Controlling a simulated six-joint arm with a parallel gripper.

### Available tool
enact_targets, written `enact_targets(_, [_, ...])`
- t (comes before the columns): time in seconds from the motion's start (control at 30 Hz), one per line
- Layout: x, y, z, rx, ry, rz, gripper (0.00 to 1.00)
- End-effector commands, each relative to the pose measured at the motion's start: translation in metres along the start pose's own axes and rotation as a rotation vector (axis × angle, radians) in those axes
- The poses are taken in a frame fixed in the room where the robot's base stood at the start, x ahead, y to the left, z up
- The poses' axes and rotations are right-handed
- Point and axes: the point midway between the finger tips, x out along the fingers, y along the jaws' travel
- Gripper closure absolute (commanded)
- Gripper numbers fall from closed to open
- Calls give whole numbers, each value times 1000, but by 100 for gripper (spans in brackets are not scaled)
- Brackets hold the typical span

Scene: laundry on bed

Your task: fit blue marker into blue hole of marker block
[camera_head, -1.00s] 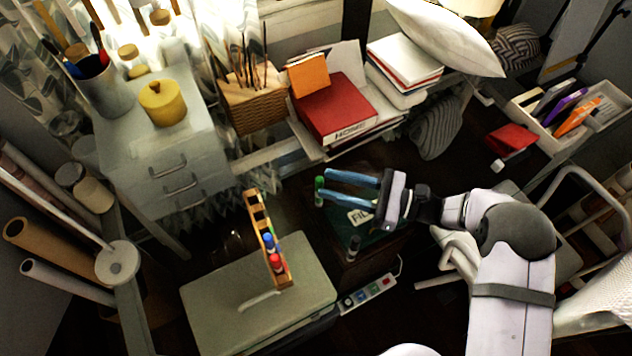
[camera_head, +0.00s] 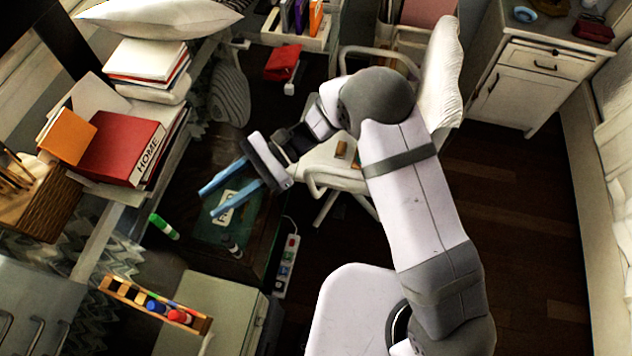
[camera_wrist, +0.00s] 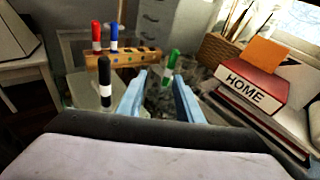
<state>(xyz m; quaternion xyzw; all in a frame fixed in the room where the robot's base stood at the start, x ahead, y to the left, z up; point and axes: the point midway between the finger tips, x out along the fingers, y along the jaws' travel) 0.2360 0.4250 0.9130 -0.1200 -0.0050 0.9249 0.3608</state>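The marker block (camera_head: 118,288) is a long wooden block with holes along its top; it also shows in the wrist view (camera_wrist: 131,60). The blue marker (camera_head: 154,305) stands in it beside the red marker (camera_head: 177,315), near one end. In the wrist view the blue marker (camera_wrist: 114,38) and red marker (camera_wrist: 97,37) stick up at the block's left. A green marker (camera_head: 163,227) and a black marker (camera_head: 232,247) stand outside the block. My gripper (camera_head: 206,203) is open and empty, its blue fingers apart near the green marker, away from the block.
A dark box top with a label (camera_head: 228,208) lies under my gripper. A red HOME book (camera_head: 122,148) and a wicker pencil basket (camera_head: 45,205) are at the left. A power strip (camera_head: 286,265) lies beside the box. A white chair (camera_head: 335,165) stands behind my arm.

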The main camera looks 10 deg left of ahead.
Motion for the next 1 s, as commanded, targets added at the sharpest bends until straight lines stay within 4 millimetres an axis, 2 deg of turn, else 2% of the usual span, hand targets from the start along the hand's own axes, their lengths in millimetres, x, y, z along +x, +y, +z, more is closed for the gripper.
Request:
enact_targets(0.03, [-20,9,1,-34,69,5,67])
enact_targets(0.17, [-75,47,-9,-131,281,53,67])
enact_targets(0.4, [-181,138,-30,-311,690,192,67])
enact_targets(0.6, [-257,214,-38,-439,991,353,67])
enact_targets(0.7, [-282,243,-39,-487,1100,433,67])
enact_targets(0.8, [-300,264,-39,-521,1178,498,67])
enact_targets(1.0, [-316,283,-38,-553,1246,567,67])
